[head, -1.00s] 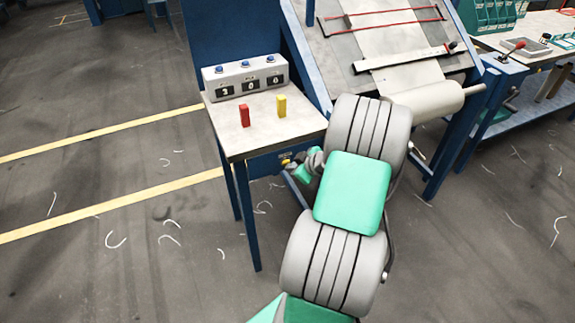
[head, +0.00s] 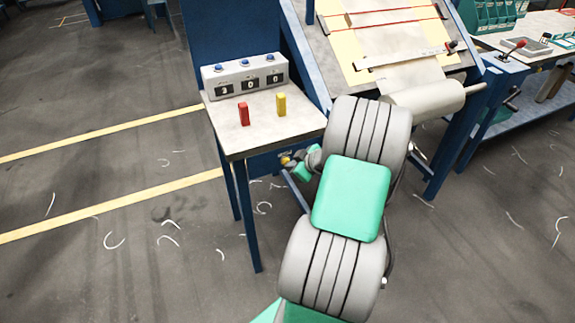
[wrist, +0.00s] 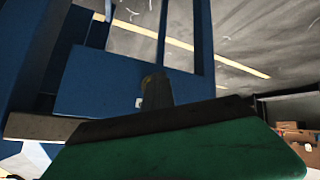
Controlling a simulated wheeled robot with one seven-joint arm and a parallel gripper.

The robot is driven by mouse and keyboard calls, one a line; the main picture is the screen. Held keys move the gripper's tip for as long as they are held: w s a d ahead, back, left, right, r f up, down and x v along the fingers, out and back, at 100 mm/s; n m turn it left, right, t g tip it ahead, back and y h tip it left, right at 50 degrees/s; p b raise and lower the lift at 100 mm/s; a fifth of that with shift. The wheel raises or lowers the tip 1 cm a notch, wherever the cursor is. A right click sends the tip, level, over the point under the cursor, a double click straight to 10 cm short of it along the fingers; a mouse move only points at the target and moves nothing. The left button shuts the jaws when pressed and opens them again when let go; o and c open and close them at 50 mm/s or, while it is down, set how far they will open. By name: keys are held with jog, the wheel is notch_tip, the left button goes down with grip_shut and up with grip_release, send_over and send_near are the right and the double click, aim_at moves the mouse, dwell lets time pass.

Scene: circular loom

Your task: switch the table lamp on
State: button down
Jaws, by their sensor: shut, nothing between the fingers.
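The slanted table (head: 348,62) of the loom shows at the top of the head view. Its surface glows warm yellow along both sides of the pale cloth, so its lamp looks lit. A small yellow knob (head: 285,160) sits on the blue front under the side table. My gripper (head: 296,165) is beside that knob, partly hidden by my arm. In the wrist view my gripper (wrist: 156,92) is shut and empty, its tips against or very near the blue panel (wrist: 95,88). A yellowish bit of the knob (wrist: 149,78) shows at the tips; I cannot tell whether they touch.
The side table (head: 220,135) carries a red block (head: 244,114), a yellow block (head: 281,104) and a grey counter box (head: 245,76). A cloth roller (head: 428,99) lies right of my arm. The floor to the left is open, with scattered thread scraps.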

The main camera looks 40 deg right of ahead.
jog(key=shift+r, duration=0.15)
jog(key=s+a, duration=0.1)
jog(key=s, duration=0.4)
jog(key=shift+s+a, duration=0.35)
jog(key=shift+s, duration=0.05)
